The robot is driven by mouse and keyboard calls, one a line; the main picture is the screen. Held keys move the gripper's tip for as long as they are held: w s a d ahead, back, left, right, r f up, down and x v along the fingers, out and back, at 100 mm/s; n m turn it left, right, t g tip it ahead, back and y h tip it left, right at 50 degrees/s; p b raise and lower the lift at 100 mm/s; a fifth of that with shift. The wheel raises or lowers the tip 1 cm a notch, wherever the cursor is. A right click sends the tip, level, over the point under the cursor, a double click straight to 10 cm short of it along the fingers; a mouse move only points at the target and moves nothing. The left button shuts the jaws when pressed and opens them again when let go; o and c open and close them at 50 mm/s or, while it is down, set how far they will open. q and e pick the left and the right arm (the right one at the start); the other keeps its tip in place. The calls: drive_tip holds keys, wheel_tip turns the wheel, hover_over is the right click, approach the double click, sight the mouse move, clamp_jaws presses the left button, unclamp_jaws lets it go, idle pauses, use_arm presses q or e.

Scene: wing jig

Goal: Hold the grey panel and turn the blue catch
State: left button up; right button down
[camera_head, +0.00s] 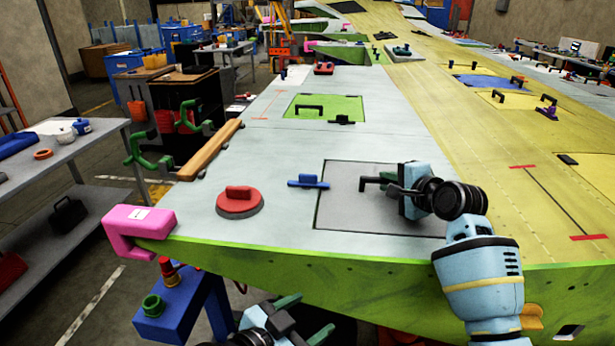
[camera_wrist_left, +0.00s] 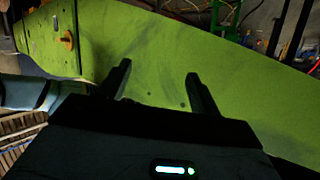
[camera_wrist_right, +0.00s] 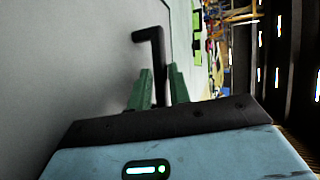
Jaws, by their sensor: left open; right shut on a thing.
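The grey panel (camera_head: 345,205) lies flat in the wing's upper skin, with a dark outline around it. A black handle (camera_head: 370,181) stands on it and also shows in the right wrist view (camera_wrist_right: 155,62). My right gripper (camera_head: 393,184) is shut on this handle; its green fingers (camera_wrist_right: 158,88) close around the handle's lower part. The blue catch (camera_head: 308,182) sits at the panel's left edge, its bar lying roughly left to right. My left gripper (camera_head: 304,315) is open and empty, low in front of the wing's green edge; its fingers (camera_wrist_left: 157,80) face that green side.
A red round part with a handle (camera_head: 239,201) stands left of the panel. A pink clamp (camera_head: 140,228) grips the wing's near left corner. A wooden bar (camera_head: 210,150) lies along the left edge. A green panel (camera_head: 322,106) lies farther back. A blue stand (camera_head: 185,308) is left of my left gripper.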

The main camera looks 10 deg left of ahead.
sight(308, 176)
use_arm(q)
drive_tip(key=w+d+r+m+g+h, duration=0.1)
drive_tip(key=w+d+r+m, duration=0.1)
drive_tip(key=d+r+m, duration=0.35)
drive_tip(key=w+d+r+m+g+h, duration=0.1)
drive_tip(key=w+d+r+m, duration=0.15)
drive_tip(key=r+m, duration=0.65)
drive_tip(key=w+a+m+y, duration=0.1)
drive_tip(key=w+m, duration=0.1)
drive_tip(key=w+a+r+m+y, duration=0.1)
drive_tip(key=w+m, duration=0.1)
drive_tip(key=w, duration=0.1)
drive_tip(key=w+a+r+m+y, duration=0.1)
drive_tip(key=w+m, duration=0.1)
drive_tip(key=m, duration=0.1)
drive_tip(key=shift+w+a+r+t+y, duration=0.1)
drive_tip(key=shift+w+r+t+y, duration=0.05)
drive_tip(key=shift+w+t+y, duration=0.2)
drive_tip(key=w+a+m+t+y, duration=0.1)
drive_tip(key=a+y, duration=0.1)
drive_tip(key=w+a+m+t+y, duration=0.1)
drive_tip(key=w+a+m+y, duration=0.1)
drive_tip(key=a, duration=0.1)
drive_tip(key=w+a+m+t+y, duration=0.1)
drive_tip(key=a+m+y, duration=0.1)
drive_tip(key=shift+w+a+f+m, duration=0.2)
drive_tip(key=shift+w+a+m, duration=0.05)
drive_tip(key=shift+w+a, duration=0.1)
drive_tip(key=shift+a+t, duration=0.25)
drive_tip(key=shift+a, duration=0.05)
